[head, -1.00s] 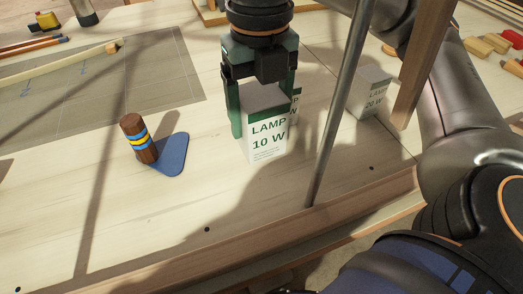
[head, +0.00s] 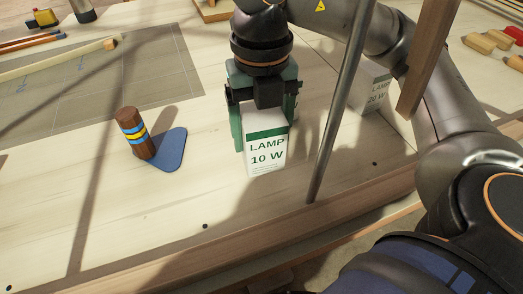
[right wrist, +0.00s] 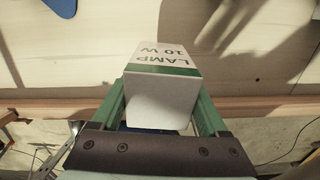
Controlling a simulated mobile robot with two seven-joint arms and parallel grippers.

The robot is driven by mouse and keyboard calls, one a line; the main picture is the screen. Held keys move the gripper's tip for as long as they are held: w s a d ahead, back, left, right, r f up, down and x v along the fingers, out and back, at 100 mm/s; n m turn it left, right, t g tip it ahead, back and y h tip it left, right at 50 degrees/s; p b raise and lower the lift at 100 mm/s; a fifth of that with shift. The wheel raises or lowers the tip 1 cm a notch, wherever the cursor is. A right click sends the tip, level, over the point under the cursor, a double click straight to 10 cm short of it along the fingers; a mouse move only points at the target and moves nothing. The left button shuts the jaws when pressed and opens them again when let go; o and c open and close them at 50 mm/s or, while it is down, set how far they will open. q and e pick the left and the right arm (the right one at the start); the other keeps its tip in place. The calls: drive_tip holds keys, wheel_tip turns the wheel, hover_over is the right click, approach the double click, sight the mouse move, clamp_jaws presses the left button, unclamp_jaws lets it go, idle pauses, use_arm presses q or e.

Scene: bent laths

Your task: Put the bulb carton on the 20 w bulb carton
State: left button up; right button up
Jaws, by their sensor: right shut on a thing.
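The bulb carton, a white box with a green band marked LAMP 10 W (head: 267,152), is upright between the fingers of my right gripper (head: 264,118). The gripper is shut on it from above; the wrist view also shows the carton (right wrist: 163,95) between the green fingers. I cannot tell how high its base is above the bench. The 20 W bulb carton (head: 373,88) stands on the bench to the right and farther back, partly hidden by a metal rod and my right arm. My left gripper is not in view.
A slanting metal rod (head: 341,105) stands between the two cartons, and a wooden post (head: 428,60) rises right of the 20 W carton. A banded brown cylinder (head: 134,133) stands by a blue pad (head: 170,150) at left. The bench front (head: 160,215) is clear.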

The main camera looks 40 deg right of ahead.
sight(261, 153)
drive_tip(key=shift+f+b, duration=0.55)
drive_tip(key=shift+f, duration=1.55)
drive_tip(key=shift+f+b, duration=0.3)
drive_tip(key=o, duration=1.3)
drive_tip(key=shift+r, duration=0.1)
drive_tip(key=shift+c, duration=0.2)
